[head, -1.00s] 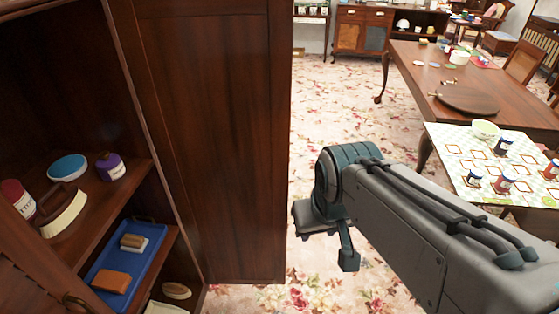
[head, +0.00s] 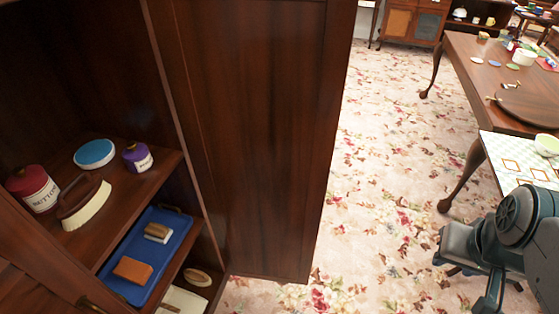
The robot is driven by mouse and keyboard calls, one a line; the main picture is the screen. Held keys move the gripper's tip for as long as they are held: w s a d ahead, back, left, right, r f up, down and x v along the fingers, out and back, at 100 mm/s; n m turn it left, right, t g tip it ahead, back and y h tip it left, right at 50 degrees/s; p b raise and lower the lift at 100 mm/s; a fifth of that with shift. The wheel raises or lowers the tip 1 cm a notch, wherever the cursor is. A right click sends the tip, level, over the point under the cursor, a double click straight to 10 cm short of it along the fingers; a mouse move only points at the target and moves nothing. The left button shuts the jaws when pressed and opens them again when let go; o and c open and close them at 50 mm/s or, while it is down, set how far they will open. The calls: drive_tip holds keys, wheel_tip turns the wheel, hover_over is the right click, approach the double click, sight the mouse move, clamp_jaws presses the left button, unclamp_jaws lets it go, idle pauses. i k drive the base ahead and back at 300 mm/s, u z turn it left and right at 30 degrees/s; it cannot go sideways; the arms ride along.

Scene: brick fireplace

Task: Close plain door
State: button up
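A plain dark brown wooden door (head: 255,140) stands open in the middle of the head view, upright beside the open cabinet. Its lower edge is just above the flowered floor. The cabinet's shelves (head: 118,210) show to the left of it. My gripper (head: 470,270) is at the lower right, over the floor, well to the right of the door and apart from it. Its fingers are partly cut off by the picture edge and hidden by my wrist, so whether they are open is unclear.
On the shelves are a red tin (head: 33,188), a brush (head: 83,200), a purple bottle (head: 137,157) and a blue tray (head: 150,258). Another door (head: 30,285) shows at lower left. A table (head: 500,85) stands at right. The carpet (head: 385,170) between is clear.

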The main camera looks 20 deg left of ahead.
sight(257, 87)
drive_tip(key=i, duration=3)
drive_tip(key=u, duration=4.55)
drive_tip(key=k, duration=0.45)
drive_tip(key=z, duration=0.05)
drive_tip(key=i, duration=0.45)
